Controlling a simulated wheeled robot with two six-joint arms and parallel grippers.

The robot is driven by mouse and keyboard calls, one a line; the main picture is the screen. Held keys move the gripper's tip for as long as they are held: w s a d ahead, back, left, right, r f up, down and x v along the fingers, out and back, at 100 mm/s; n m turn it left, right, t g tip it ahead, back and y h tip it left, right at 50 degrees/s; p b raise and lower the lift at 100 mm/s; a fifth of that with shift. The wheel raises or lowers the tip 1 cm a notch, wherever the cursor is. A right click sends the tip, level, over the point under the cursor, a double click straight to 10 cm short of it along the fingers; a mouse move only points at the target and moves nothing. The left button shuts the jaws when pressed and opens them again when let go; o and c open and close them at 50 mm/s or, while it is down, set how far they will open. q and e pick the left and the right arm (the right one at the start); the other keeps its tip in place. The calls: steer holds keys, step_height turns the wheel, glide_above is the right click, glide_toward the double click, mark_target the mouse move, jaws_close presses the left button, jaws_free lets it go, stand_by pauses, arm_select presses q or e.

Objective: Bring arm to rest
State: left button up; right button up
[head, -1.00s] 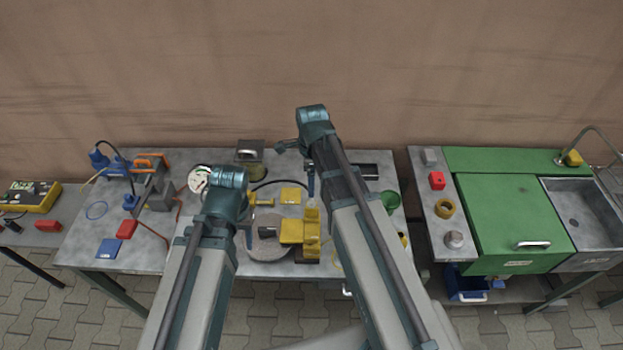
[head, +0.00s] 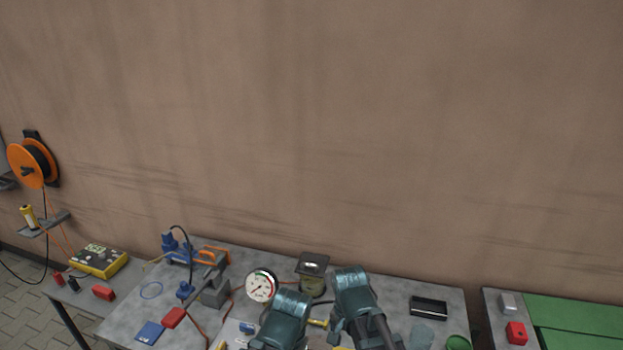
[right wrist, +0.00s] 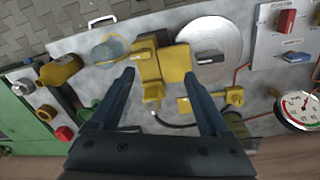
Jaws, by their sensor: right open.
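My right gripper (right wrist: 158,76) is open in the right wrist view, with nothing between its two dark fingers. Past the fingertips is a yellow clamp-like fixture (right wrist: 173,64) on the grey bench; I see no contact with it. In the head view the teal joint of my left arm (head: 287,312) and that of my right arm (head: 354,290) show at the bottom, side by side over the bench. Neither gripper can be made out in the head view; my left gripper is not in view.
The grey bench (head: 240,257) carries a round gauge (head: 261,287), a dark-lidded jar (head: 312,268), a black tray (head: 428,307) and a blue pad (head: 149,332). A round metal plate (right wrist: 225,38) lies beside the yellow fixture. A bare brown wall rises behind.

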arm_select(q)
step_height(320, 180, down, 3)
steer(key=shift+r+b, duration=0.2)
steer(key=shift+b, duration=0.75)
arm_select(e)
steer(key=s+a+f+n, duration=0.2)
steer(key=s+n, duration=0.4)
steer(key=n, duration=0.4)
steer(key=shift+a+f+n, duration=0.25)
steer(key=shift+a+n, duration=0.05)
steer(key=shift+a, duration=0.35)
arm_select(q)
steer(key=shift+a, duration=0.1)
arm_select(e)
steer(key=shift+s+a, duration=0.1)
